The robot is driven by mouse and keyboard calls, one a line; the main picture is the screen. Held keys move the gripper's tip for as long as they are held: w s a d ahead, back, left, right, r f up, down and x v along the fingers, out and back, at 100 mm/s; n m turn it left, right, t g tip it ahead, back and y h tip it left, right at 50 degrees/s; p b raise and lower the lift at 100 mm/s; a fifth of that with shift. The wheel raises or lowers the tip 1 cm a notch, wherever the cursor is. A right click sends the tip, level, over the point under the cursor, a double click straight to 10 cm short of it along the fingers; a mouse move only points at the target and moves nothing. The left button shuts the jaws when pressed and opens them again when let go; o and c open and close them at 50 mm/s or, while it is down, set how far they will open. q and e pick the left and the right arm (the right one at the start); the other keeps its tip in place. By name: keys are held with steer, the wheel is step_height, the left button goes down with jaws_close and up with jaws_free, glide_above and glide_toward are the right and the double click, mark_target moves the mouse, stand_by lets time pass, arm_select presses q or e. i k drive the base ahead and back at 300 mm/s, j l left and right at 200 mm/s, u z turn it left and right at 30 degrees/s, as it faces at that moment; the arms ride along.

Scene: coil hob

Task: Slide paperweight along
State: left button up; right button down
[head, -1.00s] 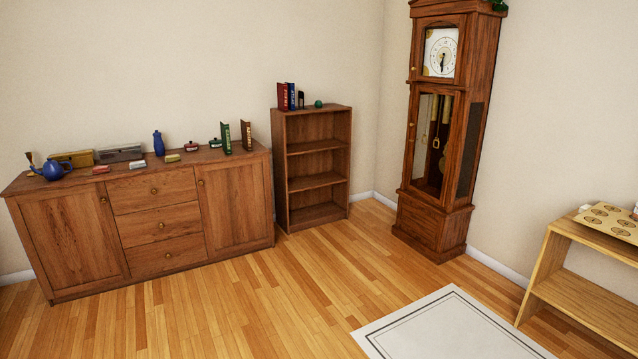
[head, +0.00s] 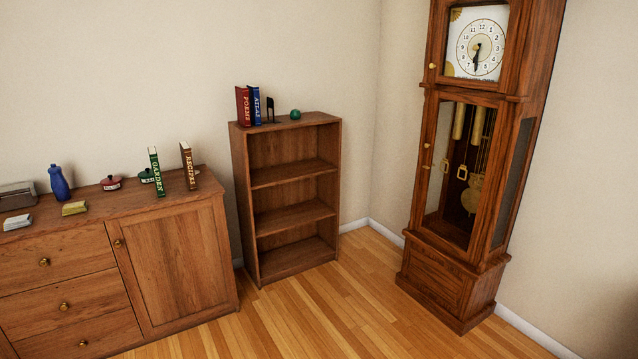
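A small round green ball-like object (head: 295,114), which looks like the paperweight, sits on top of the low bookcase (head: 290,122), right of centre. To its left a black bookend (head: 270,110) stands beside an upright blue book marked ATLAS (head: 254,105) and a red book marked POEMS (head: 243,106). A gap separates the green ball from the bookend. Neither of my grippers shows in the head view.
A wooden sideboard (head: 172,262) stands at left, bearing a green GARDEN book (head: 156,172), a brown RECIPES book (head: 188,166), a blue bottle (head: 59,183) and small pots. A tall clock (head: 456,180) stands at right. Wooden floor (head: 320,315) before the bookcase is clear.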

mark_target(295, 114)
steer(key=i, duration=2.45)
